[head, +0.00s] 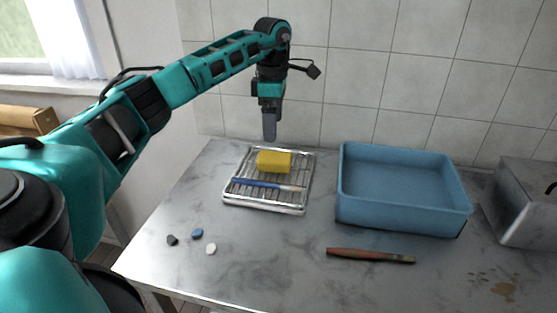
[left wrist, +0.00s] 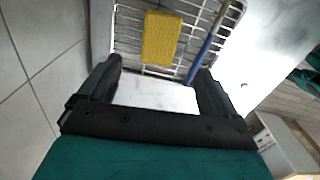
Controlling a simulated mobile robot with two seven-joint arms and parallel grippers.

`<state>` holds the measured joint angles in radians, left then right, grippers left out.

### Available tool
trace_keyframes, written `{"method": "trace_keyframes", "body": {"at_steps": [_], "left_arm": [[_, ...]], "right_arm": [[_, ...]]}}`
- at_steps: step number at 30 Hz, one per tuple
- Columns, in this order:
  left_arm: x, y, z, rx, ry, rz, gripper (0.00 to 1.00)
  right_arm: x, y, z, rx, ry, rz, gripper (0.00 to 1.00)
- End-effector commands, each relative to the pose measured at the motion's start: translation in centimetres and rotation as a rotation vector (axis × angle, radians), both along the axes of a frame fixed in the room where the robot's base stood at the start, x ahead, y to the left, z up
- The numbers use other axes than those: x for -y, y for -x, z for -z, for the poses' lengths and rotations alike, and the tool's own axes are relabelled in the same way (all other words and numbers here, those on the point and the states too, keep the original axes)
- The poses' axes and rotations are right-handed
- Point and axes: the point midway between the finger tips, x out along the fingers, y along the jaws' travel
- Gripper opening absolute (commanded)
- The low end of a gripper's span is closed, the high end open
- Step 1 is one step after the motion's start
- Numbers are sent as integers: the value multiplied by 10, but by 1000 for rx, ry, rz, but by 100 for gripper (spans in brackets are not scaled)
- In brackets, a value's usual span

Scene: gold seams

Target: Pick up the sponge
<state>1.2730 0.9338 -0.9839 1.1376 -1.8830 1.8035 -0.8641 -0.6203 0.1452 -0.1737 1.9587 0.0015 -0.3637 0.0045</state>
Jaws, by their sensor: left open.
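A yellow sponge (head: 273,161) lies on a metal wire rack (head: 264,205) towards the back left of the table. It also shows in the left wrist view (left wrist: 161,38), near the top of the picture on the rack bars. A blue-handled brush (head: 262,185) lies across the rack in front of the sponge. My left gripper (head: 269,138) points down above and just behind the rack, apart from the sponge. In the left wrist view its two fingers (left wrist: 157,80) are wide apart with nothing between them. My right gripper is in neither view.
A blue basin (head: 400,215) stands right of the rack, with a metal box (head: 522,205) further right. A wooden-handled tool (head: 370,256) lies in front of the basin. Several small pebbles (head: 197,234) lie at front left. The tiled wall (head: 340,75) is close behind.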

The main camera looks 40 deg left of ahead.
Motion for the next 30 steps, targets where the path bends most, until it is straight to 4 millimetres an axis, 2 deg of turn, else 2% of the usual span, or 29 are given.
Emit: {"method": "trace_keyframes", "body": {"at_steps": [1, 4, 14, 22, 30], "left_arm": [[0, 1, 13, -3, -1, 0, 92], [0, 0, 30, -2, 1, 0, 92], [1, 0, 54, 0, 1, 1, 92], [1, -1, 93, -1, 1, 1, 92], [2, -1, 98, 1, 0, 2, 92]], "right_arm": [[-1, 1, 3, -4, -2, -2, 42], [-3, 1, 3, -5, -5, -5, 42], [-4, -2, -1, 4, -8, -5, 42], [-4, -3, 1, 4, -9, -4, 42], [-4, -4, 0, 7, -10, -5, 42]]}}
